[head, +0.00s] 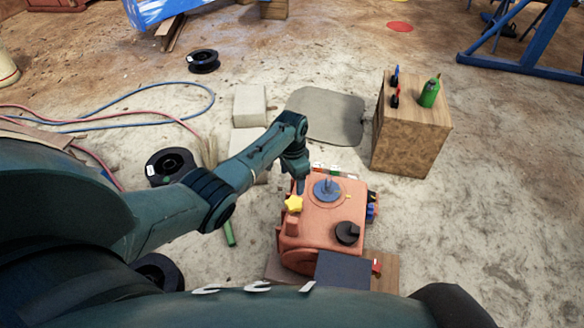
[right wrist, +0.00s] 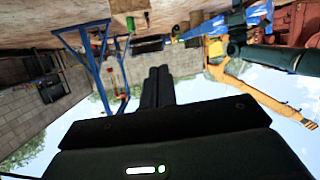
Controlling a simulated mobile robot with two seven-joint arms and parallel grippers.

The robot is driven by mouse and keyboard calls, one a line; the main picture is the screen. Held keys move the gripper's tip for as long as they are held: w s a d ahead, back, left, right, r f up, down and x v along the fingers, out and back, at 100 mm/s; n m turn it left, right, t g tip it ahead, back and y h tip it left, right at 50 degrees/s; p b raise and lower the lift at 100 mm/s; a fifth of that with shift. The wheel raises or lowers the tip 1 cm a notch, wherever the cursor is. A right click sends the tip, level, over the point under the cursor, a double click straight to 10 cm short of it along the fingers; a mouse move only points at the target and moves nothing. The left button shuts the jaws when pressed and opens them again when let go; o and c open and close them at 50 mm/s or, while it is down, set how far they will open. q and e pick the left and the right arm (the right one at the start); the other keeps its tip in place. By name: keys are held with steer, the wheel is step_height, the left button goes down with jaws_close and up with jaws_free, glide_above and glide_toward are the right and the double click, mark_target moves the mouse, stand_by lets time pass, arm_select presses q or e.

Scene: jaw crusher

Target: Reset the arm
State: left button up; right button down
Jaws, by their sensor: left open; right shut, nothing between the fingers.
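My left arm reaches in from the left in the head view. Its gripper (head: 301,186) points down at the left rear edge of the orange jaw crusher (head: 318,225), close to a yellow star knob (head: 293,204). It is open, with nothing seen held; whether it touches the machine I cannot tell. A round grey-blue fitting (head: 327,190) and a black knob (head: 347,233) sit on the crusher's top. My right gripper (right wrist: 158,82) shows in the right wrist view, its dark fingers together and empty. That view is tilted, with floor at the top and sky below.
A wooden block (head: 408,140) with a green bottle (head: 430,92) and small red and blue items stands right of the crusher. Black spools (head: 203,61), hoses (head: 150,87) and pale blocks (head: 250,105) lie to the left and behind. A blue frame (head: 520,50) stands far right.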

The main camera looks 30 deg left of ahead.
arm_select(q)
steer(key=shift+r, duration=0.3)
